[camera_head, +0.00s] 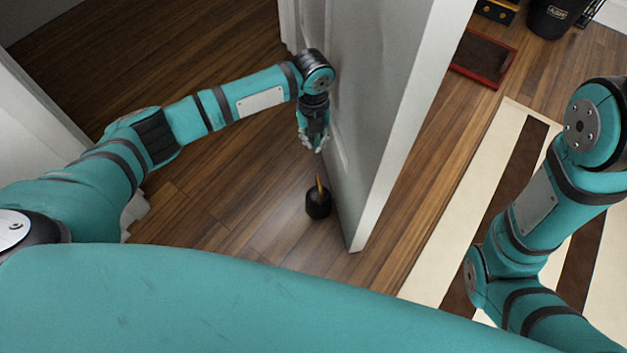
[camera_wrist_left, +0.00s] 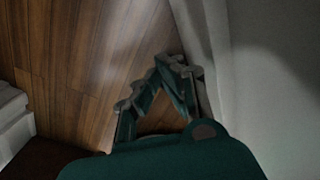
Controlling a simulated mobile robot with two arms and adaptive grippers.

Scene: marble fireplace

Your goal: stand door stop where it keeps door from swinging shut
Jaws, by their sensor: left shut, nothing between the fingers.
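The door stop (camera_head: 318,203) is a small black round body with a thin tan upright handle. In the head view it stands upright on the wood floor, close by the left face of the white door (camera_head: 372,110), near its free lower corner. My left gripper (camera_head: 313,150) points down above and behind the door stop, beside the door, shut and empty. In the left wrist view the fingers (camera_wrist_left: 155,75) meet over floor, next to the pale door (camera_wrist_left: 270,70); the door stop does not show there. My right arm is at the right; its gripper is out of view.
A white door frame (camera_head: 40,130) stands at the left. Right of the door lie a striped rug (camera_head: 470,200) and a red-edged tray (camera_head: 483,57). A black bin (camera_head: 550,18) stands at the top right. The floor left of the door stop is clear.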

